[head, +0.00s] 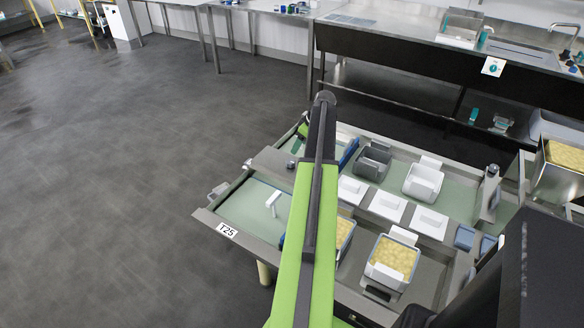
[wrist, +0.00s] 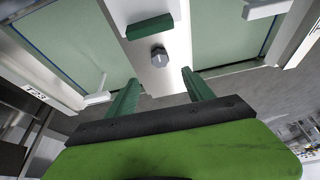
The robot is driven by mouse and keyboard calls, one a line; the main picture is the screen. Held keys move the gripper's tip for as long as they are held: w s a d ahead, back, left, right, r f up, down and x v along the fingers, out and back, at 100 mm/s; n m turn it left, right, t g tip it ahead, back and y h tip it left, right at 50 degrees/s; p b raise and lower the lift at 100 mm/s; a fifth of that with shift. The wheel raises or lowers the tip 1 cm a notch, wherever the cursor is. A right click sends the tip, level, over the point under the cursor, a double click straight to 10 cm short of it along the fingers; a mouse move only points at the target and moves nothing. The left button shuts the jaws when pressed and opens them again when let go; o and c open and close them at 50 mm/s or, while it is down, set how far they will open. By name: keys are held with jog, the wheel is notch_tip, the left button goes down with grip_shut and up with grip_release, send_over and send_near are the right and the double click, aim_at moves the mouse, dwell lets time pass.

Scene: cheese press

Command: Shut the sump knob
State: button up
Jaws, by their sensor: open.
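In the wrist view a small round grey knob (wrist: 160,58), with a pale mark on its face, sits on a light metal strip between two green-floored trays. It is the only knob I can make out there, and no label beside it is readable. My gripper (wrist: 160,77) is open and empty, its two green fingers apart. The knob shows just beyond the fingertips, roughly centred between them, with no contact visible.
A green block (wrist: 150,27) lies on the strip just beyond the knob. In the head view the press table (head: 228,245) carries cheese tubs (head: 393,262), white lids (head: 388,205) and a white T-handled tool (head: 273,200). Open floor (head: 120,160) lies to the left.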

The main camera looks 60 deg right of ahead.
aim_at(290, 162)
jog(key=b+x, duration=0.9)
jog(key=x, duration=0.2)
jog(key=shift+f, duration=0.25)
jog(key=shift+r, duration=0.1)
jog(key=shift+c, duration=0.2)
grip_shut()
